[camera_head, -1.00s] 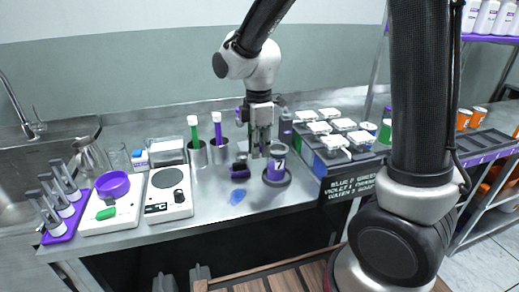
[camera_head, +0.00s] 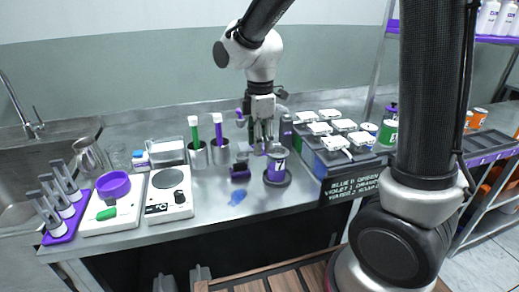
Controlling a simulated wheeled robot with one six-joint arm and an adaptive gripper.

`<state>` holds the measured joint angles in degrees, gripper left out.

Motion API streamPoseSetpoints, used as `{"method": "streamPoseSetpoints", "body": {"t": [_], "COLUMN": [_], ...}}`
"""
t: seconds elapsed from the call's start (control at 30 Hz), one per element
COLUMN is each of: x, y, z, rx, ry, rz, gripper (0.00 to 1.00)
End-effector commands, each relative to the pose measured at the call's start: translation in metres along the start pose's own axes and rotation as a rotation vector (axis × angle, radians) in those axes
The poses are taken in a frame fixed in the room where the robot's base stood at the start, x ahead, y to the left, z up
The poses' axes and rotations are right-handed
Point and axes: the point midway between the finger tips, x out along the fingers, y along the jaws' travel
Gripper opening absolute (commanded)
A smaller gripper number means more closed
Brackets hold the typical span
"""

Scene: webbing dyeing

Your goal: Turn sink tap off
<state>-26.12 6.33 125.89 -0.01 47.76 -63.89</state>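The sink tap (camera_head: 18,105) is a tall, thin metal spout at the far left, over the steel sink basin (camera_head: 18,190). I see no clear water stream, and its handle is too small to read. My gripper (camera_head: 262,150) points down over the bench, far to the right of the tap. It is just behind and left of a purple-labelled cup (camera_head: 277,165) on a dark round base. I cannot tell whether its fingers are apart or touch the cup.
A metal jug (camera_head: 88,155) stands by the sink edge. Several tubes stand in a purple rack (camera_head: 62,234). White-lidded containers (camera_head: 345,142) fill the right.

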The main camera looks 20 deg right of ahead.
Motion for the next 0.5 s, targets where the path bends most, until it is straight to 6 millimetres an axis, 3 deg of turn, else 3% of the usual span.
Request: {"method": "streamPoseSetpoints", "body": {"t": [0.2, 0.4, 0.5], "x": [-0.034, -0.044, -0.051], "y": [-0.002, -0.003, -0.008], "z": [0.003, 0.004, 0.015], "rx": [0.000, 0.003, 0.064], "ry": [0.001, 0.000, 0.007], "rz": [0.001, 0.000, 0.015], "gripper": [0.40, 0.40, 0.40]}}
